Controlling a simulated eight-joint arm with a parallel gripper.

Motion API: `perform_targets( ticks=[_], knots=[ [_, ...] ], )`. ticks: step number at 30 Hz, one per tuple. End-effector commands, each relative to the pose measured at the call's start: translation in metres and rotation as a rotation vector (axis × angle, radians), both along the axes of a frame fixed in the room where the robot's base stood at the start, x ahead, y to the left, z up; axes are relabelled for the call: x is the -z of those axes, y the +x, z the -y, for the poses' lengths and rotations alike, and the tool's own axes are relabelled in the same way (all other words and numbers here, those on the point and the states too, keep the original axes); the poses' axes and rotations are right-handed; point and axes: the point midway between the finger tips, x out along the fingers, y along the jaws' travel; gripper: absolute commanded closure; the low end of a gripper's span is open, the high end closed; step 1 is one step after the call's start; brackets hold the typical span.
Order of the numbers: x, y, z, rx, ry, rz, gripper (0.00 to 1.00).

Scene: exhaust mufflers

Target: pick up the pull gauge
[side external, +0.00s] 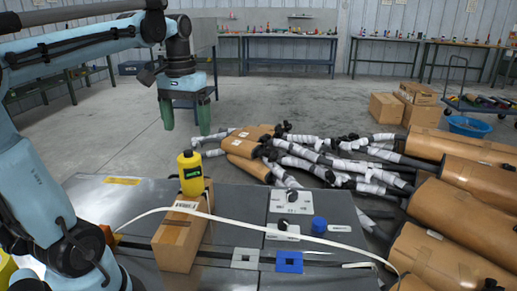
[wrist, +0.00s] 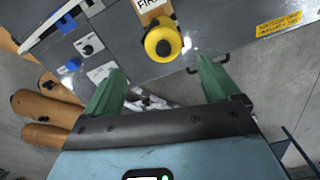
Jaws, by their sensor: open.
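A yellow upright object (side external: 190,174) with a dark panel bearing green marks and a black top looks like the pull gauge. It stands at the far end of a cardboard box (side external: 175,245) on the grey bench. In the wrist view the yellow object (wrist: 160,44) shows from above, round with a black knob, just beyond and between my fingertips. My gripper (side external: 186,118) is open and empty, its two green fingers pointing down. In the side view it hangs above and beyond the object, clear of it. The fingers also show in the wrist view (wrist: 163,75).
On the bench (side external: 115,210) are pale plates with black knobs (side external: 292,203), a blue cylinder (side external: 318,225) and a blue square plate (side external: 289,262). A white strap (side external: 255,221) arches across in front. Brown mufflers (side external: 455,200) and wrapped pipes lie beyond the bench and to its right.

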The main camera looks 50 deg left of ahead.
Motion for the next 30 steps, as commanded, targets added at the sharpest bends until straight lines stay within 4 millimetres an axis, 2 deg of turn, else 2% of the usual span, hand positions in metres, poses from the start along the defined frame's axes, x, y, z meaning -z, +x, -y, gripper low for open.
perform_targets(
  ticks=[5,15,23,30],
  knots=[
    [0.014,0.000,0.000,0.001,0.001,0.001,0.11],
    [0.062,0.000,0.000,0.001,0.001,0.001,0.11],
    [0.075,-0.001,0.000,0.001,0.001,0.001,0.11],
    [0.102,-0.003,-0.004,0.001,0.001,0.001,0.11]
  ],
)
